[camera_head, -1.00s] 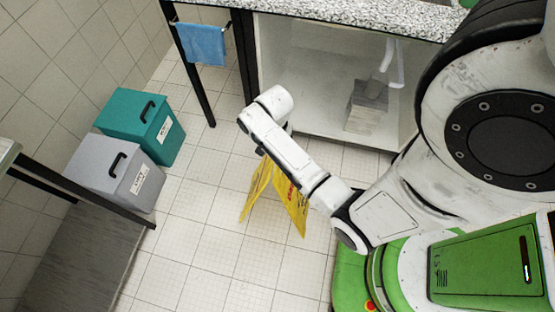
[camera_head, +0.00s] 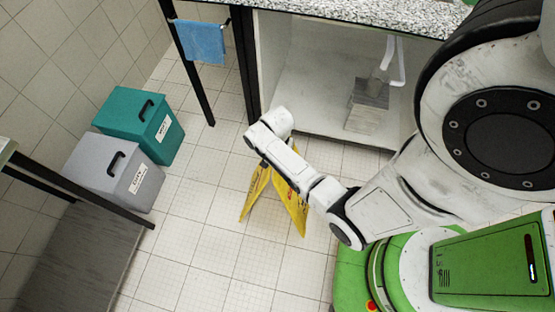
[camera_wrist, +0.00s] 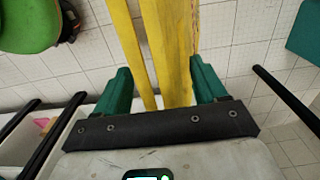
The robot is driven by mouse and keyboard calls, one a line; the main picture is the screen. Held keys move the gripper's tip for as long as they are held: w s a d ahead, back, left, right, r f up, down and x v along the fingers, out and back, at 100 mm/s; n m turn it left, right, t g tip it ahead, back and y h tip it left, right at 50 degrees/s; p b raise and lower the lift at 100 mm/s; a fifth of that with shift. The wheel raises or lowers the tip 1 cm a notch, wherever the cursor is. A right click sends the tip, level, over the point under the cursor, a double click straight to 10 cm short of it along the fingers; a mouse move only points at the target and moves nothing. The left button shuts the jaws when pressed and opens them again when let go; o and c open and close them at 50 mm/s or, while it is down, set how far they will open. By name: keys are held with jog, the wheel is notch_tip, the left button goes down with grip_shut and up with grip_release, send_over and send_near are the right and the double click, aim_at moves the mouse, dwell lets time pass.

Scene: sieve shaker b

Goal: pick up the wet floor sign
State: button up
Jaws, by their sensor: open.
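The yellow wet floor sign (camera_head: 293,209) stands spread on the tiled floor in the head view. Its upper part is hidden behind my arm. In the wrist view the sign's yellow panels (camera_wrist: 171,55) run up between the two green fingers of my gripper (camera_wrist: 161,82). The gripper is open, with one finger on each side of the sign. The right finger is close to the panel's edge; I cannot tell whether it touches. A gap shows on the left side.
A teal bin (camera_head: 140,124) and a grey bin (camera_head: 112,172) stand at the left wall. An open white cabinet (camera_head: 310,85) under a speckled counter (camera_head: 340,15) is behind the sign. A blue cloth (camera_head: 200,42) hangs from a rail. Floor left of the sign is clear.

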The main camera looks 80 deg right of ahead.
jog(key=shift+c, duration=0.5)
grip_shut()
